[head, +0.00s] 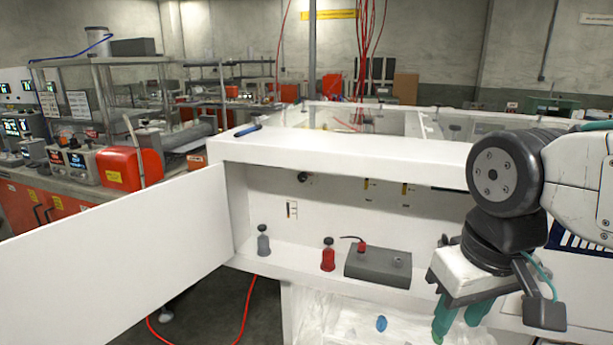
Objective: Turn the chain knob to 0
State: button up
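A small dark round knob (304,177) sits high on the back wall inside the white cabinet (340,147). Its marking is too small to read, and I cannot tell whether it is the chain knob. A grey box (378,266) on the cabinet floor has a small light round part on top, also too small to make out. My gripper (459,322) points down at the lower right, in front of the cabinet and right of the box. Its teal fingers are apart with nothing seen between them. My arm hides the cabinet's right part.
A grey bottle (263,240) and a red bottle (328,255) stand left of the box. A white door panel (120,265) is swung open on the left. A blue object (381,323) lies below on clear plastic. A red cable (247,312) runs along the floor.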

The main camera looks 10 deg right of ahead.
aim_at(301, 178)
jog(key=u, duration=0.55)
jog(key=k, duration=0.65)
jog(key=u, duration=1.15)
jog(key=i, duration=1.1)
jog(key=z, duration=0.6)
jog(key=i, duration=0.45)
jog(key=z, duration=0.5)
